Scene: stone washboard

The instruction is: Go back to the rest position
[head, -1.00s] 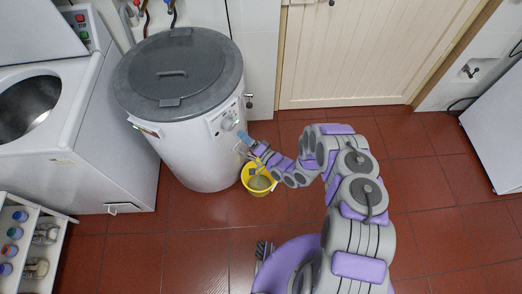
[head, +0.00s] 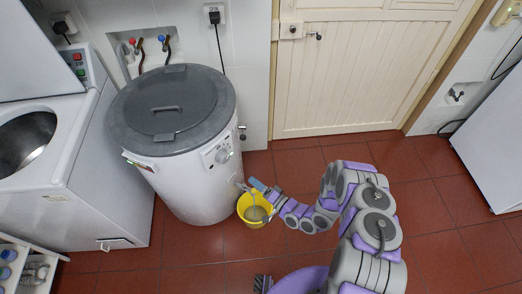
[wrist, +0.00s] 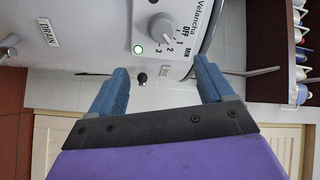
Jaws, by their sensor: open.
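My gripper (head: 258,186) is open and empty, low in front of the round washer and over the yellow bucket (head: 249,211) in the head view. In the wrist view its two blue fingers (wrist: 160,72) are spread apart with nothing between them. The white round washer (head: 190,185) has a grey lid (head: 172,102), which is closed. Its dial knob (head: 222,155) stands clear of the fingers. The wrist view shows the dial (wrist: 162,27) with a lit green lamp (wrist: 138,49) beside it. My arm is bent and reaches left from the lower right.
A closed cream door (head: 365,70) is behind. A white appliance (head: 490,150) stands at the right. The red tiled floor (head: 440,230) is free on the right.

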